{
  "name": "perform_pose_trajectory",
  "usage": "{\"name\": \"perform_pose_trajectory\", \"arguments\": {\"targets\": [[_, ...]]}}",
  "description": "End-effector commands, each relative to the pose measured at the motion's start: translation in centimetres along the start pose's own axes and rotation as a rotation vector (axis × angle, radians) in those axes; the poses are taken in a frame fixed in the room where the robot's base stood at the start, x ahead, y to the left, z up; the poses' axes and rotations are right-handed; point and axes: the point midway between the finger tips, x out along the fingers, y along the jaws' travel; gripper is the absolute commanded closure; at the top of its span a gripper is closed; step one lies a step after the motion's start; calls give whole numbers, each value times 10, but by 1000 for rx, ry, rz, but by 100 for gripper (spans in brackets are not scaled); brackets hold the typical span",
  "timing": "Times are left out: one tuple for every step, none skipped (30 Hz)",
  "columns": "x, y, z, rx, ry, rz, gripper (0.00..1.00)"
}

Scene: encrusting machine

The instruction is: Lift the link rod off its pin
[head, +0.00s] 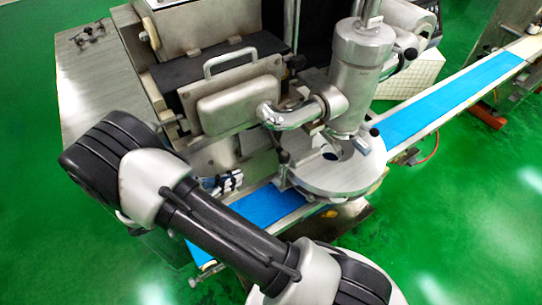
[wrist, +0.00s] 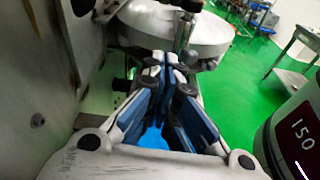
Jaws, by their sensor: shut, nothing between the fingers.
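My gripper (wrist: 166,62) is shut and empty in the wrist view, its blue-padded fingertips together. In the head view only its fingers (head: 228,183) show, past my arm, beside the machine's front and left of the round metal housing (head: 340,172). In the wrist view the fingertips point at the near edge of that housing (wrist: 175,38). A slim upright metal post (wrist: 183,32) stands just beyond the fingertips; a dark-knobbed post (head: 284,160) shows at the housing's left side in the head view. I cannot clearly make out the link rod or its pin; the fingers may hide part.
A blue conveyor belt (head: 268,206) runs below the housing. The machine's steel wall (wrist: 30,70) is close on the left in the wrist view. A vertical cylinder (head: 360,75) rises over the housing.

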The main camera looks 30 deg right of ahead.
Motion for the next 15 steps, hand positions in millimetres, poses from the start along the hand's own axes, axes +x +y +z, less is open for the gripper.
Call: {"name": "perform_pose_trajectory", "arguments": {"targets": [[0, 0, -2, -4, -4, 5, 100], [0, 0, -2, -6, -5, 6, 100], [0, 0, -2, -6, -6, 7, 100], [0, 0, -2, -6, -6, 7, 100], [0, 0, -2, -6, -6, 7, 100], [0, 0, -2, -6, -6, 7, 100], [0, 0, -2, -6, -6, 7, 100], [0, 0, -2, -6, -6, 7, 100], [0, 0, -2, -6, -6, 6, 100], [0, 0, -2, -5, -5, 6, 100], [0, 0, -2, -5, -5, 6, 100], [1, 0, -2, -5, -5, 6, 100], [2, 0, -2, -5, -6, 5, 100], [4, 0, -2, -5, -6, 5, 100], [8, 0, -2, -6, -6, 4, 100]]}}
